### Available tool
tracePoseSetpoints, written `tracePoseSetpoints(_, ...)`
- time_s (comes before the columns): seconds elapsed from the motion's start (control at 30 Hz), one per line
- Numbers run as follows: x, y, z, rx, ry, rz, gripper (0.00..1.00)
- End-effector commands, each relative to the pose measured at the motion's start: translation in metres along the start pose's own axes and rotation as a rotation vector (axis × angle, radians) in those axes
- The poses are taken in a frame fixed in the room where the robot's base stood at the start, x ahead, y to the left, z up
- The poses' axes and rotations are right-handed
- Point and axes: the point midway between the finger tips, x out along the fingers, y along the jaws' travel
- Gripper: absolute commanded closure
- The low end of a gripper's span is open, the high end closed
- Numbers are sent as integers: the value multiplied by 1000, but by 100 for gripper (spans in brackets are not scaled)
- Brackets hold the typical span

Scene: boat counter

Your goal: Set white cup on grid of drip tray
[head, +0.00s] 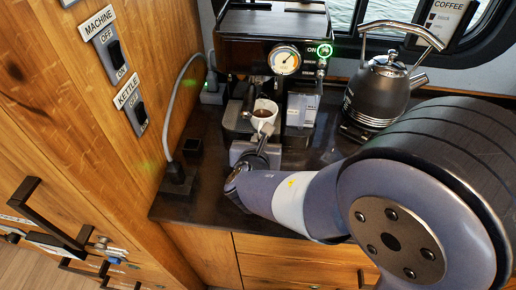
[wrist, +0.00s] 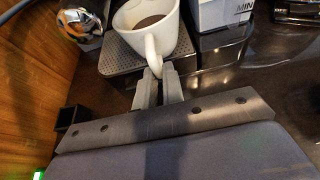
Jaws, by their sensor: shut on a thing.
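The white cup (head: 269,121) holds dark coffee and is upright in front of the coffee machine (head: 250,60). In the wrist view the cup (wrist: 140,38) is over the dotted metal grid of the drip tray (wrist: 118,62), with its handle towards me. My gripper (wrist: 157,82) is shut on the cup's handle; it also shows in the head view (head: 265,137). The drip tray (head: 232,120) shows beside the cup in the head view. The cup's base hides part of the grid, and I cannot tell whether it touches it.
A white-and-grey box (head: 301,108) stands close to the right of the cup. A dark kettle (head: 380,90) stands farther right. A shiny rounded object (wrist: 80,22) is left of the cup. A small black block (head: 192,146) sits by the wooden wall on the left.

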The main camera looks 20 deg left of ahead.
Motion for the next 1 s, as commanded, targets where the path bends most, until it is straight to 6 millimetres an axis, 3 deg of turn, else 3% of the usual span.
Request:
tracePoseSetpoints(0.6, 50, -1, 20, 1, -2, -1, 100)
tracePoseSetpoints(1.0, 60, -1, 24, 0, -1, 0, 100)
